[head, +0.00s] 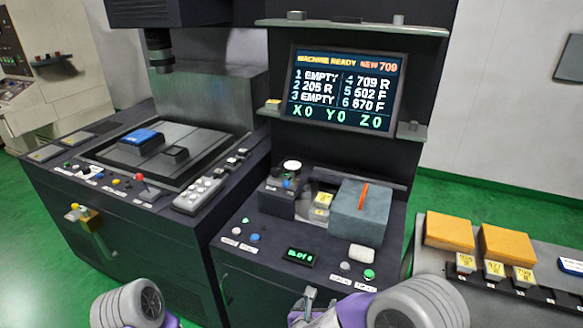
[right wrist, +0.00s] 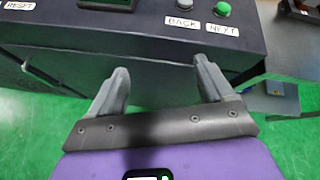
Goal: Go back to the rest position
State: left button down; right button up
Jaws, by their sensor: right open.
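My right gripper (head: 308,298) is at the bottom centre of the head view, in front of the dark control console (head: 225,262). In the right wrist view my right gripper (right wrist: 162,72) is open, with nothing between its two grey fingers. Its fingertips are by the console's front face, below the BACK and NEXT labels, and whether they touch it I cannot tell. Of my left arm only a grey link and a bit of purple show at the lower left of the head view. My left gripper is not in view.
A screen (head: 341,90) reads MACHINE READY, NEW 709. On the console are a green button (head: 369,274), a grey block (head: 360,212) with an orange strip and a small display (head: 299,257). A side table (head: 430,245) at right holds orange blocks and yellow-labelled pieces. Green floor lies left.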

jog(key=s+d+f+n+g+y, duration=0.1)
jog(key=s+f+n+g+y, duration=0.15)
jog(key=f+n, duration=0.55)
jog(key=s+d+f+n+g+y, duration=0.2)
jog(key=s+f+n, duration=0.1)
jog(key=f+n, duration=0.5)
jog(key=s+f+n+g+y, duration=0.1)
jog(key=s+f+n+g, duration=0.2)
jog(key=s+n, duration=0.4)
jog(key=s+f+n+g+y, duration=0.2)
jog(key=s+n, duration=0.5)
jog(key=n, duration=0.4)
notch_tip(320, 180, down, 2)
jog(key=shift+s+f+g, duration=0.1)
jog(key=shift+s+g, duration=0.3)
jog(key=shift+g, duration=0.05)
jog(key=shift+d+y, duration=0.1)
jog(key=shift+y, duration=0.15)
jog(key=shift+c, duration=0.5)
